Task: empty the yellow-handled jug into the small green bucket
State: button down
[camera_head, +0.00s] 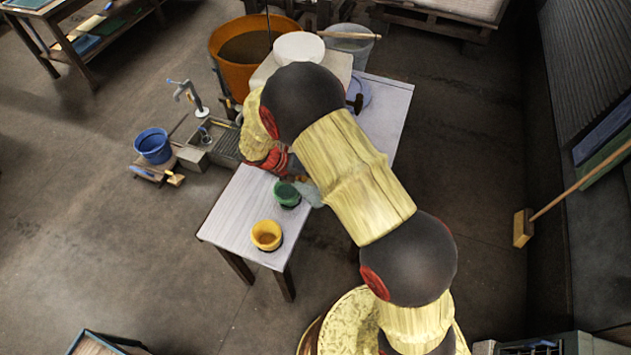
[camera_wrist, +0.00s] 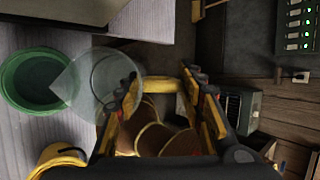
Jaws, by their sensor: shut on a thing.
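The clear jug (camera_wrist: 103,82) shows in the wrist view, its pointed lip to the left, over the near rim of the small green bucket (camera_wrist: 38,80) in the picture. My gripper (camera_wrist: 160,84) is shut on the jug's yellow handle (camera_wrist: 164,105). In the head view the jug (camera_head: 311,196) is a pale shape just right of the green bucket (camera_head: 288,197), which stands upright on the table. My arm hides most of the gripper there. I cannot tell the jug's exact tilt or what is in it. No stream of liquid is visible.
A yellow bucket (camera_head: 266,236) stands on the pale table (camera_head: 233,209) near its front end. A large orange tub (camera_head: 225,48) stands behind. A blue bucket (camera_head: 153,146) is on the floor side at left. The table's left part is bare.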

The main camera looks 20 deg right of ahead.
jog(key=d+t+y+b, duration=0.1)
jog(key=b, duration=0.1)
jog(key=s+t+y+b, duration=0.1)
jog(key=y+b, duration=0.1)
jog(key=shift+s+d+r+m, duration=0.1)
jog(key=shift+d+r+m, duration=0.2)
jog(key=shift+d+m, duration=0.1)
jog(key=shift+s+d+r+t+y+b, duration=0.2)
jog(key=shift+s+d+t+y+b, duration=0.15)
jog(key=shift+y, duration=0.25)
jog(key=shift+s+d+r+t+y+b, duration=0.15)
jog(key=shift+r+t+y+b, duration=0.1)
jog(key=shift+t+y, duration=0.3)
jog(key=shift+f, duration=0.1)
